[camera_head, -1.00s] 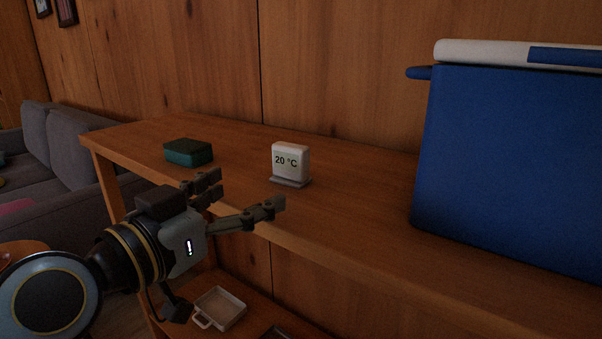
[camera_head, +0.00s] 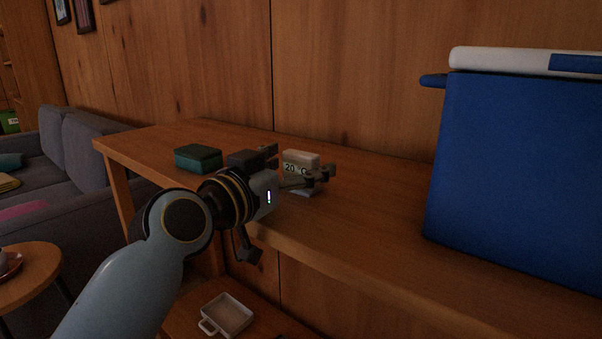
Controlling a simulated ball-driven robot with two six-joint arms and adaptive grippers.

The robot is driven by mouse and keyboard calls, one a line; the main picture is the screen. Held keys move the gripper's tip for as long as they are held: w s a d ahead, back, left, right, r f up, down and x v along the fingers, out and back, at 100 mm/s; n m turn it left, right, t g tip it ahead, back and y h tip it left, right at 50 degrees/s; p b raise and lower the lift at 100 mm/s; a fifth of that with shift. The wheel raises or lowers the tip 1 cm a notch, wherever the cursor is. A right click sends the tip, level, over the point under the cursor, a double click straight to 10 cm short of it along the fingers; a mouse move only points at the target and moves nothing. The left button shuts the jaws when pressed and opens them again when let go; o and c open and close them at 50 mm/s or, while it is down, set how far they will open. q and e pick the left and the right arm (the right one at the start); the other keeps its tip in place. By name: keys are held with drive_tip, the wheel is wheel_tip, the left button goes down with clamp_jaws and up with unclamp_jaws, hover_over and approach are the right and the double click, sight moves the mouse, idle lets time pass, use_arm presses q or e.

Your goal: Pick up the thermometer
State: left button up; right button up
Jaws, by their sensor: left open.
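The thermometer (camera_head: 300,159) is a small white block with a "20 °C" display, standing upright on a grey base on the wooden shelf. Its lower front is partly hidden by my left gripper (camera_head: 301,165). The left gripper is open, with one finger at the thermometer's left side and another across its front. I cannot tell whether either finger touches it. My right gripper is not in view.
A green box (camera_head: 198,158) sits on the shelf left of the gripper. A large blue cooler (camera_head: 520,160) with a white lid stands at the right. A white tray (camera_head: 228,316) lies on the lower shelf. Bare shelf lies between thermometer and cooler.

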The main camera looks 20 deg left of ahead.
use_arm(q)
drive_tip(key=shift+w, duration=0.1)
drive_tip(key=c, duration=1.3)
drive_tip(key=shift+o, duration=0.2)
drive_tip(key=shift+r, duration=0.1)
